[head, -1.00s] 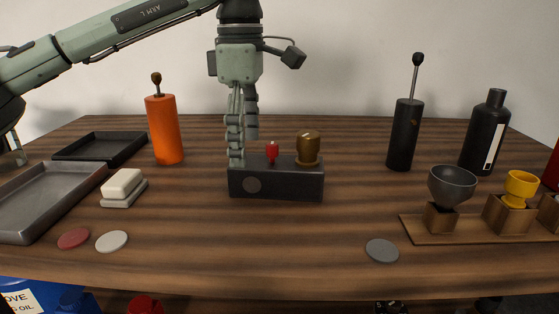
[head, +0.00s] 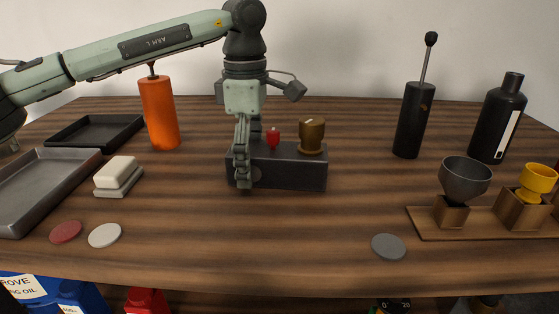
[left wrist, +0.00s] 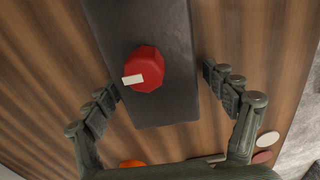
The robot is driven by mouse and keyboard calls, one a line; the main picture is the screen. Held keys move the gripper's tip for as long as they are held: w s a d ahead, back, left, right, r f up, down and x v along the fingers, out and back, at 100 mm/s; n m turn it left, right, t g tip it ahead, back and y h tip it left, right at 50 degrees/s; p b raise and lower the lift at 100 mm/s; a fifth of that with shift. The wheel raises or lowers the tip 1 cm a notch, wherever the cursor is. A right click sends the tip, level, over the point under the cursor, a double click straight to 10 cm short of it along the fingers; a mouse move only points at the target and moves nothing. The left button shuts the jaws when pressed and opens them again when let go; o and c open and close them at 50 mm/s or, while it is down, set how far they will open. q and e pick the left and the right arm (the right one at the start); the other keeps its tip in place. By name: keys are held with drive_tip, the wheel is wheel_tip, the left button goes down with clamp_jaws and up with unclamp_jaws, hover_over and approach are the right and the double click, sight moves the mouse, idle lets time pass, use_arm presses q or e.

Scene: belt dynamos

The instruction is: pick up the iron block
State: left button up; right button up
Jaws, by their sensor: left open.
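The iron block (head: 295,176) is a long dark grey block on the wooden table, with a red knob (head: 273,139) and a brass knob (head: 312,137) on top. My left gripper (head: 243,168) is pointing down over the block's left end. Its near finger hangs in front of the block's front face and hides part of it; the far finger is hidden. In the left wrist view, the open fingers of my left gripper (left wrist: 162,78) stand on both sides of the block (left wrist: 165,112), with the red knob (left wrist: 146,69) between them. My right gripper is not in view.
On the right are a black pump (head: 413,120), a bottle (head: 497,118) and a cup stand (head: 476,234). Round discs lie near the front edge.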

sight(251, 147)
use_arm(q)
drive_tip(key=shift+c, duration=0.4)
drive_tip(key=c, duration=1.7)
drive_tip(key=shift+r, duration=0.15)
clamp_jaws()
drive_tip(key=shift+r, duration=0.15)
drive_tip(key=shift+d+r, duration=0.1)
drive_tip(key=shift+r, duration=0.45)
wheel_tip(251, 147, up, 3)
drive_tip(key=shift+f, duration=0.2)
drive_tip(key=s+a+r+b, duration=0.1)
drive_tip(key=s+a+r, duration=0.6)
drive_tip(key=a, duration=0.2)
drive_tip(key=shift+a+b, duration=0.2)
drive_tip(key=shift+b, duration=0.15)
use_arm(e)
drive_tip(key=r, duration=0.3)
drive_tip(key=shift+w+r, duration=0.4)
